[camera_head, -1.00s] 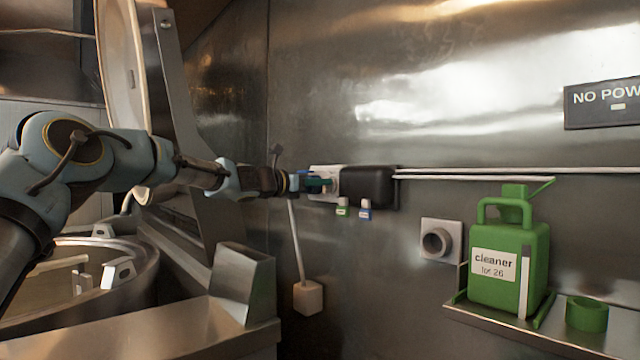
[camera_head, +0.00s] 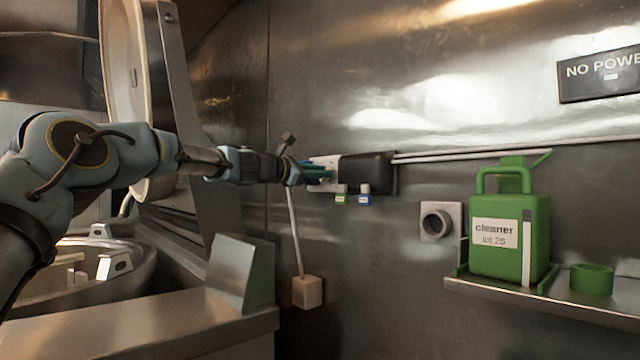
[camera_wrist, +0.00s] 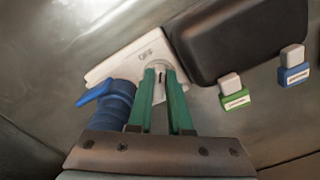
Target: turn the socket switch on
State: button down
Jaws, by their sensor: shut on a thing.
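The white socket plate (camera_wrist: 128,58) is on the steel wall, tilted in the wrist view. It also shows at the end of my arm in the head view (camera_head: 327,160). A round light switch knob (camera_wrist: 159,66) with a dark mark sits on the plate. My gripper (camera_wrist: 161,74) has its green fingers shut on this knob, partly hiding it; its tips also show in the head view (camera_head: 324,174). A blue plug (camera_wrist: 110,105) with a side lever is close left of the fingers, at the plate's lower edge.
A black box (camera_head: 366,173) adjoins the plate on the right. Below it hang a green tag (camera_wrist: 235,97) and a blue tag (camera_wrist: 293,68). Farther right are a grey wall outlet (camera_head: 440,223) and a green cleaner can (camera_head: 497,262) on a shelf (camera_head: 475,286). A NO POWER sign (camera_head: 600,78) is above.

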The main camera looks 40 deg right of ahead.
jog(key=m+b, duration=0.2)
jog(key=m, duration=0.1)
jog(key=m+b, duration=0.3)
jog(key=m, duration=0.1)
jog(key=f+m+b, duration=0.1)
jog(key=m+b, duration=0.1)
jog(key=m, duration=0.1)
jog(key=shift+s+m, duration=0.25)
jog(key=shift+m, duration=0.05)
jog(key=shift+b, duration=0.35)
jog(key=c, duration=0.8)
grip_release()
jog(key=shift+c, duration=0.2)
jog(key=a+b, duration=0.5)
jog(key=a, duration=0.5)
jog(key=shift+w+a, duration=0.3)
jog(key=shift+a, duration=0.1)
